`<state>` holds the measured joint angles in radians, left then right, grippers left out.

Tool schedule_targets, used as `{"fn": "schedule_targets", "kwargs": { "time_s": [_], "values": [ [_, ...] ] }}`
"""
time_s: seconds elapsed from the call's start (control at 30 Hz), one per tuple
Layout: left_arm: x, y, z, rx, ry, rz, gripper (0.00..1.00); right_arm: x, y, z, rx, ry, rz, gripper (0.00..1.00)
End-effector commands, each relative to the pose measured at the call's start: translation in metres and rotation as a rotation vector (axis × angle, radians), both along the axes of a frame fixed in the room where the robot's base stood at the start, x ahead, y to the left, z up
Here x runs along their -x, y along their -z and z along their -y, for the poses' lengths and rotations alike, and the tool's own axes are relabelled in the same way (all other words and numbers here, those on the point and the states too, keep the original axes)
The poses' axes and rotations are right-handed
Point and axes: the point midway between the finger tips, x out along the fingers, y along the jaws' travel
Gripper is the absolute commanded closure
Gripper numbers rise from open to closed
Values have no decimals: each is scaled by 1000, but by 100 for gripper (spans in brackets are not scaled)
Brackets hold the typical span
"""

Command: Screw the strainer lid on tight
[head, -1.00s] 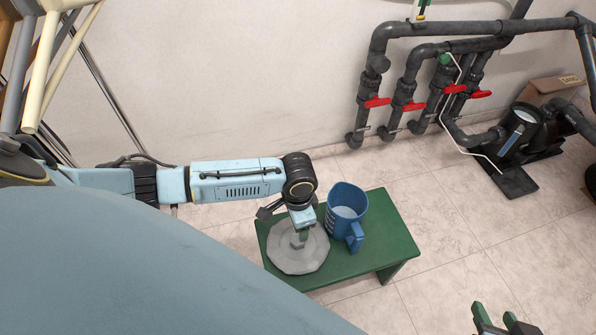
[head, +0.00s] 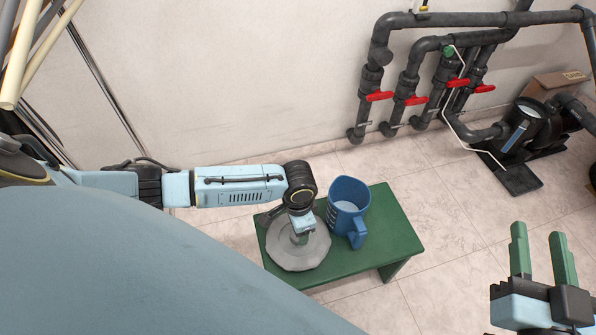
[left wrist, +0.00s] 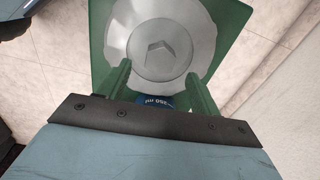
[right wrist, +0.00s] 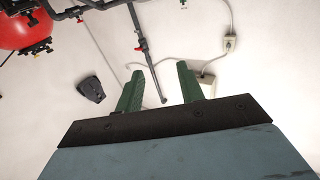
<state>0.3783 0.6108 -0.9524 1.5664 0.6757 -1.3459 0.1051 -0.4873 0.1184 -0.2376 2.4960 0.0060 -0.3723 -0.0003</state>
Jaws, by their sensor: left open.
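The strainer lid (head: 285,258) is a grey disc lying flat on the green stool (head: 389,222). Its raised hexagonal knob (left wrist: 160,54) shows in the left wrist view, just ahead of the fingertips. My left gripper (head: 300,236) is over the lid, pointing down, with its fingers (left wrist: 157,72) apart. I cannot tell whether they reach down beside the knob. My right gripper (head: 541,238) is open and empty at the lower right, away from the stool. The black pump (head: 525,132) stands on the floor by the wall, with a pale round top on its housing.
A blue jug (head: 347,207) stands on the stool close beside the lid and my left gripper. Dark pipes with red valve handles (head: 415,101) run along the wall. A cardboard box (head: 560,82) sits behind the pump. The tiled floor between stool and pump is clear.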

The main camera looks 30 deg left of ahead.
Motion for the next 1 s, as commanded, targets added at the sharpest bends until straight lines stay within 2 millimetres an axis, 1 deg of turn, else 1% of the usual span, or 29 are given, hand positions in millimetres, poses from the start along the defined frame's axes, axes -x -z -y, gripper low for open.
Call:
{"fn": "schedule_targets", "kwargs": {
  "time_s": [0.03, 0.2, 0.4, 0.53, 0.77, 0.8, 1.0],
  "values": [
    [0, 6, 0, 0, 0, 0, 36, 0, -6, -2, -15, -4, 48, 62],
    [0, 18, 0, -1, 0, 1, 36, 5, -32, -5, -65, -13, 211, 62],
    [0, 29, 0, -1, 1, 1, 36, 14, -56, -6, -115, -21, 365, 62],
    [0, 32, 0, 0, 0, 1, 36, 17, -63, -6, -130, -24, 410, 62],
    [0, 32, 0, 0, 0, 1, 36, 18, -65, -6, -133, -24, 418, 62],
    [0, 32, 0, 0, 0, 1, 38, 18, -65, -6, -133, -24, 418, 62],
    [0, 32, 0, 1, 0, 1, 64, 18, -65, -6, -132, -24, 417, 62]
  ]
}}
